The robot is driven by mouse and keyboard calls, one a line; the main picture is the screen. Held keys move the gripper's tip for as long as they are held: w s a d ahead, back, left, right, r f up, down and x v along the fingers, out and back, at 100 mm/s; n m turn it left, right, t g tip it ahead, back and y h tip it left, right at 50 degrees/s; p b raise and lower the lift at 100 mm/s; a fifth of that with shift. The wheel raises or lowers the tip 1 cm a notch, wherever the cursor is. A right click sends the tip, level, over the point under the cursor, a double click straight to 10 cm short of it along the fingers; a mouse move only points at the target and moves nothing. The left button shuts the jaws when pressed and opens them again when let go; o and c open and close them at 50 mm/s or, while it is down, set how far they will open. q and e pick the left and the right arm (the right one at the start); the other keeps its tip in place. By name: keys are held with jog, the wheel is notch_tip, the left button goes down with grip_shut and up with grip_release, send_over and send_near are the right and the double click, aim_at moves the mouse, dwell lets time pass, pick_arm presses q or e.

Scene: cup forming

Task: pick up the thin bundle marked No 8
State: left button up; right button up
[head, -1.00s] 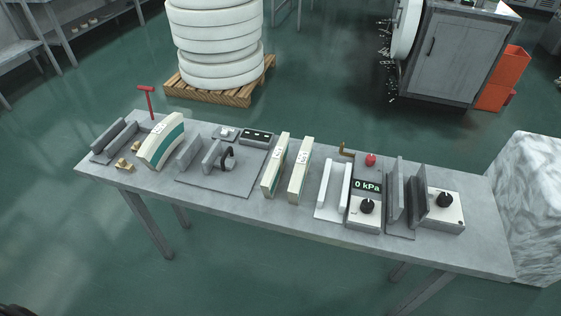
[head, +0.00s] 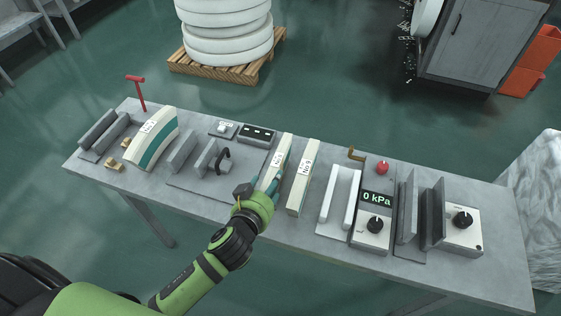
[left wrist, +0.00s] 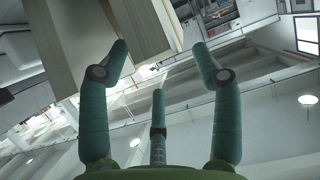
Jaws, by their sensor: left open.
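Two thin pale bundles stand side by side at the middle of the table. The left one (head: 283,152) has a label that I read as No 8, though it is small; the right one (head: 304,180) seems marked No 9. A thicker curved bundle with a teal band (head: 152,140) stands at the left. My left gripper (head: 264,186) is at the near end of the left thin bundle, partly hiding it. Its fingers are spread in the left wrist view (left wrist: 159,60), where pale bundle faces (left wrist: 145,28) show beyond the left finger. I cannot tell whether they touch. My right gripper is not in view.
A plate with grey blocks and a black clamp (head: 222,160) lies left of my gripper. A white channel-shaped stand (head: 338,200), a gauge box reading 0 kPa (head: 374,222) and grey upright plates (head: 420,215) stand to the right. The table's front edge is below my arm.

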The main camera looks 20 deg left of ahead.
aim_at(271, 178)
pick_arm(q)
jog(key=shift+a+p+x, duration=0.25)
jog(key=shift+p+x, duration=0.4)
jog(key=shift+x, duration=1.75)
jog(key=shift+w+f, duration=0.25)
jog(key=shift+w, duration=0.15)
grip_shut()
jog(key=shift+w+r, duration=0.1)
jog(key=shift+r, duration=0.1)
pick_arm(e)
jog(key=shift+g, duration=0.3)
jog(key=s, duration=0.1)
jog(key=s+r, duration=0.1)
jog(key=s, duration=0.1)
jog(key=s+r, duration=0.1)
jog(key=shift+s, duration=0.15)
